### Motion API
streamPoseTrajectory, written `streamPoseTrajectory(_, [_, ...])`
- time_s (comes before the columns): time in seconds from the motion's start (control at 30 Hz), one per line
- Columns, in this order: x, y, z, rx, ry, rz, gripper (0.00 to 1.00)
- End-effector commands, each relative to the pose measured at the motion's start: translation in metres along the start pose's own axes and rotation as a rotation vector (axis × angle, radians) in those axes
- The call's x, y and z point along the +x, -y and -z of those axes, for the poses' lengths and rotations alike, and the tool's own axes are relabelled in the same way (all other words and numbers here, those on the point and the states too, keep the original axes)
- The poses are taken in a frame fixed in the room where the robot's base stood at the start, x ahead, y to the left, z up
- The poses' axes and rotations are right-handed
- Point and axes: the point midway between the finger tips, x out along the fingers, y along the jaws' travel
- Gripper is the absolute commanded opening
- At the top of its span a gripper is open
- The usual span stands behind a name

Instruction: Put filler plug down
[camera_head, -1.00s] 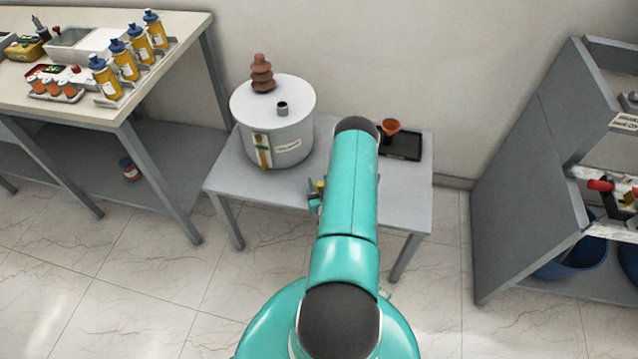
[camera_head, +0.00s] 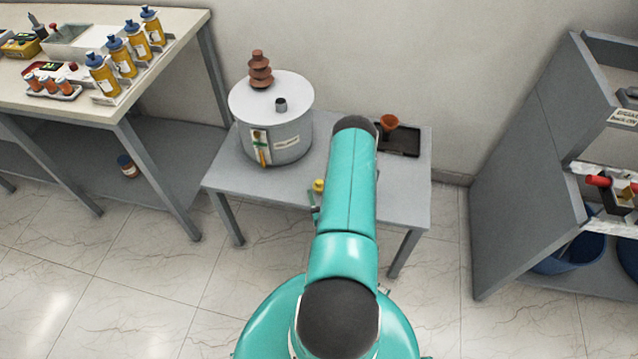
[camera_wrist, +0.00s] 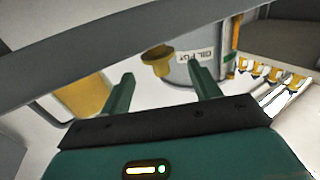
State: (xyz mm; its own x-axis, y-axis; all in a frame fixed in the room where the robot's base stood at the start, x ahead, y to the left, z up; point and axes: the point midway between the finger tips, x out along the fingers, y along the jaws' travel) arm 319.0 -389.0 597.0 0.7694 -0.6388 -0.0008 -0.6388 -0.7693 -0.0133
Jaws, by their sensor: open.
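The filler plug, a small yellow piece (camera_head: 319,186), stands on the small grey table (camera_head: 255,188), just left of my arm in the head view. In the wrist view a yellow flanged piece (camera_wrist: 157,58), which looks like the plug, shows just beyond my fingertips. My gripper (camera_wrist: 161,73) is open, with its two green fingers apart and nothing held between them. In the head view my arm hides most of the gripper; a bit of green finger shows just below the plug.
A black tray (camera_head: 405,143) with an orange funnel (camera_head: 389,122) lies at the table's right. A workbench with bottles (camera_head: 103,74) is left; grey shelving (camera_head: 530,165) is right.

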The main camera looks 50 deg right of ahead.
Motion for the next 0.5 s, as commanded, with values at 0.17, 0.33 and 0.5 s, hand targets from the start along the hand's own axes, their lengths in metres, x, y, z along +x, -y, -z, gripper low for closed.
streamPoseTrajectory(0.17, [-0.036, 0.0, 0.0, 0.001, 0.003, 0.0, 0.62])
streamPoseTrajectory(0.33, [-0.053, 0.0, 0.0, 0.001, 0.001, 0.0, 0.62])
streamPoseTrajectory(0.5, [-0.056, 0.0, 0.0, 0.0, -0.001, 0.0, 0.62])
